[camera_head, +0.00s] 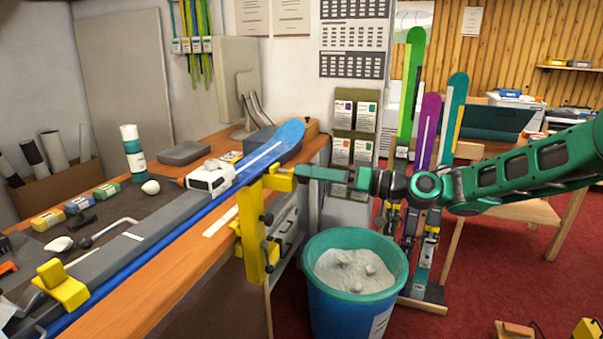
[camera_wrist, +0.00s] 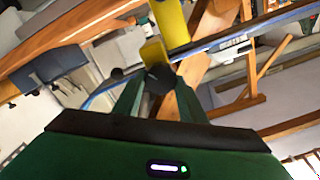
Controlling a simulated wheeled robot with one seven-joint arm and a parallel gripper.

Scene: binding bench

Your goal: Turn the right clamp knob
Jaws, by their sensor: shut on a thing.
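The right clamp (camera_head: 252,232) is a yellow bracket at the bench edge, beside the tip end of the blue ski (camera_head: 275,148). My gripper (camera_head: 303,173) reaches in from the right, level with the clamp's upper yellow block (camera_head: 280,178). In the wrist view, the green fingers of my gripper (camera_wrist: 160,95) are shut on a dark knob (camera_wrist: 159,77). The knob sits in front of the yellow clamp part (camera_wrist: 153,51). In the head view the fingers hide the knob. Another yellow clamp (camera_head: 62,287) stands at the near left on the ski.
A white iron-like tool (camera_head: 210,178) stands beside the ski on the bench (camera_head: 180,278). A blue bin (camera_head: 352,306) with a green rim stands on the floor below my arm. Upright skis (camera_head: 410,85) stand in a rack behind my arm.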

